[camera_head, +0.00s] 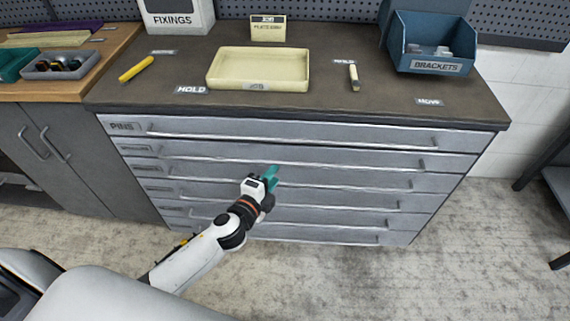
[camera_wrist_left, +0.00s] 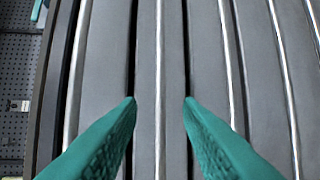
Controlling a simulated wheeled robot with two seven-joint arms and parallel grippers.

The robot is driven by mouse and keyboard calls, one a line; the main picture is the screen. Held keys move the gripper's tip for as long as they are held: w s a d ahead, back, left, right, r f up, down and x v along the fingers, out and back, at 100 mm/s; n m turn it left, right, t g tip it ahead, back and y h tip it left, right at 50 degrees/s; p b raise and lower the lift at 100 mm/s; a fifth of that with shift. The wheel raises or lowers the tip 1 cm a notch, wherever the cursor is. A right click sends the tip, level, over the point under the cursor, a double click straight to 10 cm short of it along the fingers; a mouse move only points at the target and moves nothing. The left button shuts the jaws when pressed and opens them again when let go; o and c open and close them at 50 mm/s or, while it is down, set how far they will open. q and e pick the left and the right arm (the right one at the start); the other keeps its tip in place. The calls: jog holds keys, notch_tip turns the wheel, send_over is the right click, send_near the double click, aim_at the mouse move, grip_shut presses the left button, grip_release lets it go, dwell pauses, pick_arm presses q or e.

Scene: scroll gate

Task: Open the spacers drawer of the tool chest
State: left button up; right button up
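The grey tool chest (camera_head: 330,146) has several wide drawers stacked in its front, each with a long bar handle. All look shut. The top drawer's label (camera_head: 122,127) reads PINS; the lower labels are too small to read, so I cannot tell which drawer is spacers. My left gripper (camera_head: 271,176) is in front of the upper-middle drawers, near the third handle from the top. In the left wrist view its teal fingers (camera_wrist_left: 160,100) are apart, with one bar handle (camera_wrist_left: 159,60) running between them and no visible contact. My right gripper is not in view.
On the chest top (camera_head: 320,102) are a cream tray (camera_head: 258,87), a FIXINGS box (camera_head: 177,18), a blue BRACKETS bin (camera_head: 430,66), a yellow marker (camera_head: 136,69) and a small pale stick (camera_head: 354,77). A wooden-topped cabinet (camera_head: 45,150) adjoins the left. The floor (camera_head: 440,280) in front is clear.

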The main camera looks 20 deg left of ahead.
aim_at(284, 162)
pick_arm(q)
jog(key=x, duration=0.7)
jog(key=shift+w+d, duration=0.1)
jog(key=shift+w, duration=0.05)
grip_shut()
